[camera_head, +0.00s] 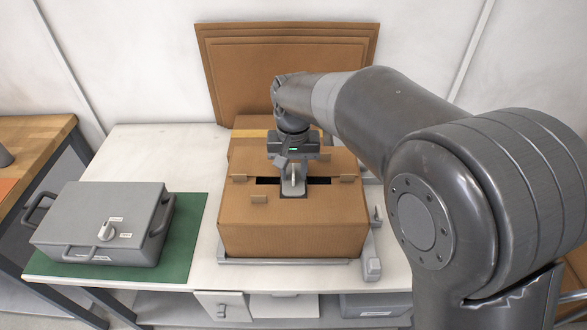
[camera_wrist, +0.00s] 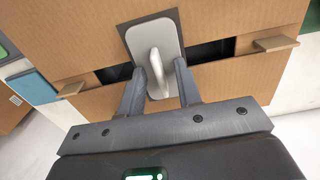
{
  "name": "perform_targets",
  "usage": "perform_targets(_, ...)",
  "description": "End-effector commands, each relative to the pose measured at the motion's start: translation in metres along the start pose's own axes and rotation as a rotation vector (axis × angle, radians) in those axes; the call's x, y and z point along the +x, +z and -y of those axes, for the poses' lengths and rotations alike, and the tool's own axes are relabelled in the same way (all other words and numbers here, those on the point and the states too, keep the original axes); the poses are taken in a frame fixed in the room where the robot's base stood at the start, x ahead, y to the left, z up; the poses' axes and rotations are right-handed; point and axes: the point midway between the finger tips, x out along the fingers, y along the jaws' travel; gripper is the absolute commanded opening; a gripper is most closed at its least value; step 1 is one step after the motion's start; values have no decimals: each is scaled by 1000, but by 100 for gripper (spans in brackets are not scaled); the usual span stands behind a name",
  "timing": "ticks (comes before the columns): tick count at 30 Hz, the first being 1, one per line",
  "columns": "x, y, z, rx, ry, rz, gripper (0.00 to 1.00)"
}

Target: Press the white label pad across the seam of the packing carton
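The brown packing carton (camera_head: 290,230) stands on the white bench, with a dark open slot (camera_head: 318,181) along the seam in its top. The white label pad (camera_wrist: 134,38), a pale plate with a loop handle (camera_wrist: 158,75), lies over a dark grey patch (camera_wrist: 178,18) on the carton top, across the slot. My gripper (camera_wrist: 160,68) is open, with one finger on each side of the handle and small gaps showing. In the head view my gripper (camera_head: 293,172) is low over the carton's middle and hides much of the pad.
A grey case (camera_head: 105,220) with handles lies on a green mat (camera_head: 185,235) to the left. Flat brown cardboard (camera_head: 290,65) leans on the wall behind. Small cardboard tabs (camera_head: 258,199) stick up beside the slot. A grey fixture (camera_head: 372,255) edges the carton's right.

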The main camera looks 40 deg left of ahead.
Motion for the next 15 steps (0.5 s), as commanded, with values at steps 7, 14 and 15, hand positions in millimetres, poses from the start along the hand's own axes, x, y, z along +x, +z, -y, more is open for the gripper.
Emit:
perform_targets(7,-16,-1,0,0,-1,-4,31)
perform_targets(14,-62,-1,0,0,-1,-5,31)
perform_targets(15,-70,-1,0,0,-1,-3,31)
